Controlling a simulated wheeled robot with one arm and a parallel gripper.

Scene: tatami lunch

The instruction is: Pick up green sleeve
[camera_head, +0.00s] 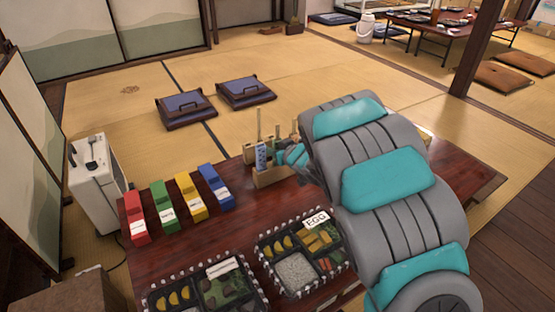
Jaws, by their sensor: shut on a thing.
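The green sleeve (279,148) stands upright in the wooden holder area at the far edge of the dark red table. It is small in view and partly hidden by my gripper. My gripper (291,155) reaches it from the right with teal fingertips and is shut on it. I cannot tell whether the sleeve is clear of the holder (270,178). A blue patterned sleeve (262,157) stands just left of it, with a thin stick above it. My large grey and teal arm covers the right of the table.
Red (135,218), green (165,207), yellow (191,197) and blue (216,187) labelled boxes lie in a row on the table (215,238). Two filled bento trays (263,248) (152,306) are at the front. Floor cushions (187,108) lie beyond on open tatami.

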